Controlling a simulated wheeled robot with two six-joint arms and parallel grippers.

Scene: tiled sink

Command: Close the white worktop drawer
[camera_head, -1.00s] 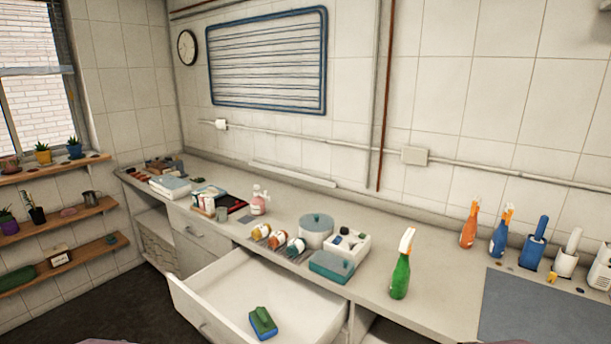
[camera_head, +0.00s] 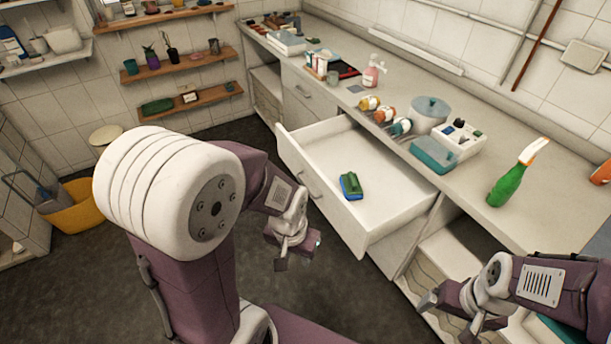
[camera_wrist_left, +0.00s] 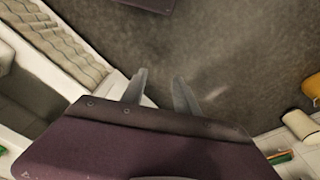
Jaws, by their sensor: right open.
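The white worktop drawer (camera_head: 355,225) is pulled out from under the worktop in the head view. Its front panel, with a metal handle (camera_head: 309,183), faces the room. A green and blue sponge (camera_head: 351,186) lies inside it. My left gripper (camera_head: 298,252) is over the dark floor, in front of the drawer front and apart from it in the picture. Its two fingers stand apart and empty in the left wrist view (camera_wrist_left: 160,92). My right gripper (camera_head: 449,316) is open and empty, low at the right, in front of the cabinets beside the drawer.
The worktop (camera_head: 470,185) carries a green spray bottle (camera_head: 512,180), a teal-lidded box (camera_head: 433,154), a round pot (camera_head: 430,113) and several jars. A second drawer (camera_head: 308,95) at the left is shut. A yellow bucket (camera_head: 80,207) stands on the floor at far left. The floor before the drawer is clear.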

